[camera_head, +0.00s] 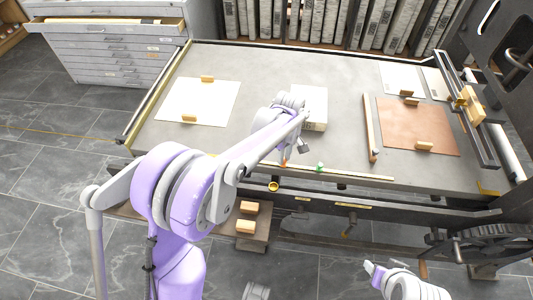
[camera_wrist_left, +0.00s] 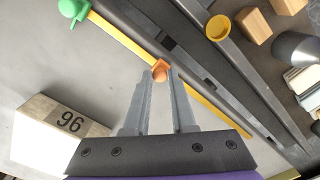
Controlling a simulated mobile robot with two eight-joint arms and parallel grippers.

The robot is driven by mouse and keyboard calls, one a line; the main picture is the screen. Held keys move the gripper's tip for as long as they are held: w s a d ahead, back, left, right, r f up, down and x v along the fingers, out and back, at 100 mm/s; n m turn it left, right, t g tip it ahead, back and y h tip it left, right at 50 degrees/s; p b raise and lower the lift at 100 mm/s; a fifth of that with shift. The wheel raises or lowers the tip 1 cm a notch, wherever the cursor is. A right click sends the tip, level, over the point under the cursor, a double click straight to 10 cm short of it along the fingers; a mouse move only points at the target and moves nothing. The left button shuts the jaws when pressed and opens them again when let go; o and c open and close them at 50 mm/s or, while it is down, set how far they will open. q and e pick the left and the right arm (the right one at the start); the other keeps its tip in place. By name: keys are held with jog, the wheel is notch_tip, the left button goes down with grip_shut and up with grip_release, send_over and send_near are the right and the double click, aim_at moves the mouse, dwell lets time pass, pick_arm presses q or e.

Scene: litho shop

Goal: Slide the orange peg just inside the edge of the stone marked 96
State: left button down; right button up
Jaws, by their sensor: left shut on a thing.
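The orange peg (camera_wrist_left: 160,67) sits at the yellow ruler-like strip along the bed's front edge, between the fingertips of my left gripper (camera_wrist_left: 160,80). The fingers are closed on it. In the head view the peg (camera_head: 284,163) shows as a small orange spot just below my forearm, which hides most of the left hand. The stone marked 96 (camera_wrist_left: 70,121) is a pale block lying left of my fingers in the wrist view, apart from the peg. In the head view the stone (camera_head: 314,125) is partly behind my arm. My right gripper (camera_head: 374,270) is low at the bottom right; its jaws are unclear.
A green peg (camera_head: 320,167) stands on the same yellow strip (camera_head: 355,175), right of the orange one. A wooden bar (camera_head: 370,128), a copper-coloured sheet (camera_head: 420,127) and a white sheet (camera_head: 198,103) lie on the grey bed. Bare bed lies between stone and strip.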

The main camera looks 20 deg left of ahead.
aim_at(285, 160)
pick_arm(q)
jog(key=shift+w+d, duration=0.1)
jog(key=shift+d, duration=0.15)
jog(key=c, duration=0.8)
grip_release()
jog(key=shift+o, duration=0.2)
notch_tip(285, 160, up, 11)
jog(key=shift+p, duration=0.45)
jog(key=shift+f, duration=0.1)
